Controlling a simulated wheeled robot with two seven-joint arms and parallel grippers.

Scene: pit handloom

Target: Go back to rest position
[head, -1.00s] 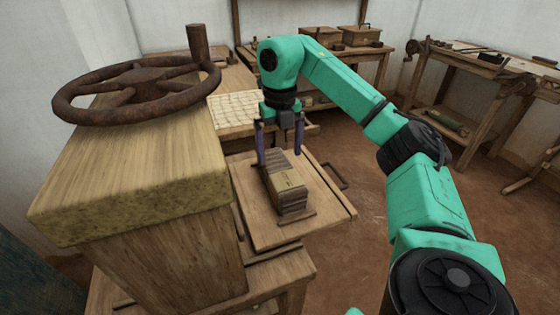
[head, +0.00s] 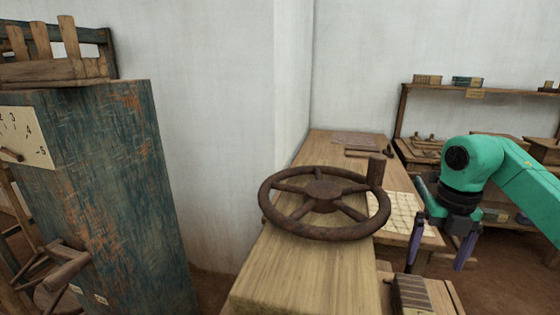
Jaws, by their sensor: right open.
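My right gripper (head: 438,246) is at the right of the head view, with its two purple fingers apart and nothing between them. It points down, just right of a pale gridded sheet (head: 397,218) on the wooden bench. A stack of dark wooden slats (head: 411,294) lies below and left of the fingers, partly cut off by the lower edge. The gripper is apart from the stack as far as I can see. My left gripper is not in view.
A rusty handwheel (head: 322,204) with an upright handle sits on a wooden block (head: 305,275) in the middle. A worn blue-green cabinet (head: 110,190) with a dial (head: 22,138) and a crank stands at the left. Shelves with boxes line the back right.

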